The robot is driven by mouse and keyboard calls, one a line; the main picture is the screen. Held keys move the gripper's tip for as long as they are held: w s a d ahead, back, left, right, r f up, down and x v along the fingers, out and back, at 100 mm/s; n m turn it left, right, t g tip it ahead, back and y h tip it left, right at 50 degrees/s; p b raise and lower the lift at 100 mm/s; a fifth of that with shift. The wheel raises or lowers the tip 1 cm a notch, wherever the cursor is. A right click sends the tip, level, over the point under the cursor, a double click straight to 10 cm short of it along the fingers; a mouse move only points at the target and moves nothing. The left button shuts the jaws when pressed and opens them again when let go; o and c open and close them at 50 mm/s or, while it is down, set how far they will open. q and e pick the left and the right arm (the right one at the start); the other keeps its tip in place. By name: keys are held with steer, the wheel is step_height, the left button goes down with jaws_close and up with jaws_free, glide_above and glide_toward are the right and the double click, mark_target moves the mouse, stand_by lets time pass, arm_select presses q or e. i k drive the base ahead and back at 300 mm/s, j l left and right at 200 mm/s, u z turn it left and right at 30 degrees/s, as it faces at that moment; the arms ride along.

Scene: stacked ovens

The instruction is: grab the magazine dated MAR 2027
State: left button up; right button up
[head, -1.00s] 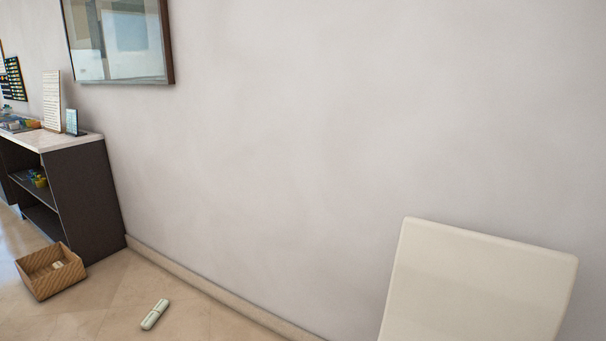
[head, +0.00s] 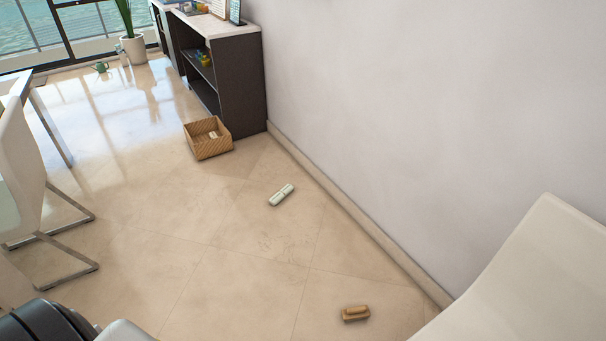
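I see no magazine dated MAR 2027 in the head view. A dark shelf unit (head: 245,84) with a pale top stands against the wall at the upper middle. Small items and upright cards (head: 234,11) are on its top, cut off by the frame edge and too small to read. Neither of my grippers shows. A dark and grey part of my own body is at the bottom left.
A woven basket (head: 208,150) sits on the floor by the shelf unit. A pale green object (head: 281,195) and a wooden brush-like object (head: 355,313) lie on the floor. White chairs (head: 22,165) (head: 545,275) stand at left and right.

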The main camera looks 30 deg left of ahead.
mark_target(282, 194)
steer(key=i+j+u, duration=0.15)
steer(key=i+j, duration=0.3)
steer(key=i+j+u, duration=0.15)
steer(key=i+j, duration=0.3)
steer(key=i+j+u, duration=0.15)
steer(key=i+j, duration=0.15)
steer(key=i, duration=0.3)
